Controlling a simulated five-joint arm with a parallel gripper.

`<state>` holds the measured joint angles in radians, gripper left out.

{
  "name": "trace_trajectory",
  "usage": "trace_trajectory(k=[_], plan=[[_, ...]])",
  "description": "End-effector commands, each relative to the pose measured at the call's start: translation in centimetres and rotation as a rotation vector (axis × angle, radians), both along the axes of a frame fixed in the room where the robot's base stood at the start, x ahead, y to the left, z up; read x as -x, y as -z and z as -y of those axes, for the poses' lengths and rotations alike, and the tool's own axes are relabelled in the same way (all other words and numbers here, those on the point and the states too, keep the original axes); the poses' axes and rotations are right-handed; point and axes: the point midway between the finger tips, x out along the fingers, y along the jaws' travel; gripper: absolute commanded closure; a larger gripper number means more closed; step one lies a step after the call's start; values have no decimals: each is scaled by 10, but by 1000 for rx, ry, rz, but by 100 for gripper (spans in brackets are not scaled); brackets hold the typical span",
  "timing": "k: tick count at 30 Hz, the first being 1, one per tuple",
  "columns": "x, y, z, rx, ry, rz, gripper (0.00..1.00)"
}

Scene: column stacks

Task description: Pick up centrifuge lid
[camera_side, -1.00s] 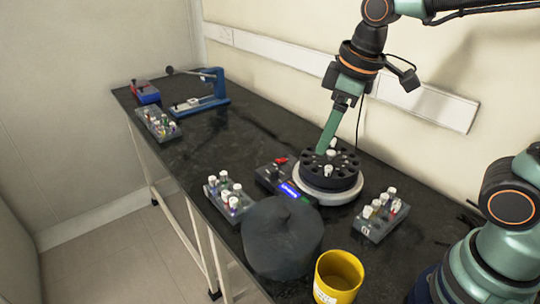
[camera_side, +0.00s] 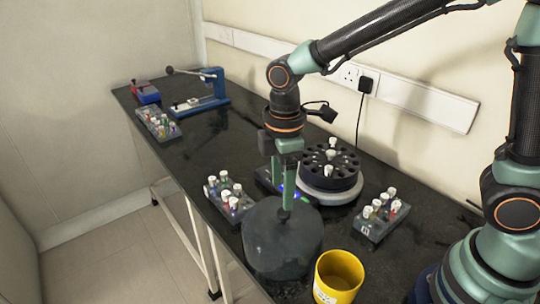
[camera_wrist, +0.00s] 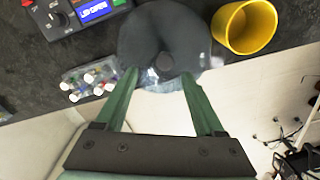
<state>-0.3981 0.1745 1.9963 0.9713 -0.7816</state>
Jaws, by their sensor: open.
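The centrifuge lid (camera_side: 280,246) is a dark grey round dome lying on the bench near its front edge. In the wrist view the lid (camera_wrist: 150,30) shows its central knob, just beyond my fingers. My gripper (camera_side: 286,200) is above the lid, pointing down. In the wrist view its two green fingers (camera_wrist: 158,82) are spread apart, one on each side of the knob, with nothing held. Whether the fingertips touch the lid is not clear. The open centrifuge (camera_side: 330,185) stands behind the lid, its black rotor holding a few white-capped tubes.
A yellow cup (camera_side: 338,278) stands close to the right of the lid. Tube racks stand left (camera_side: 228,197) and right (camera_side: 380,215) of the centrifuge. A blue lever device (camera_side: 205,90) and another tube rack (camera_side: 158,122) are at the far end. The bench middle is clear.

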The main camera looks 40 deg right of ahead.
Motion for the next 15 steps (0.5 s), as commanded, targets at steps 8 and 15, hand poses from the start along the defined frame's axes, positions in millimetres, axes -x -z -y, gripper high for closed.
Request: trace_trajectory(k=[8, 15], plan=[[7, 27, 0, 2, 0, -4, 29], [8, 53, 0, 1, 1, -1, 29]])
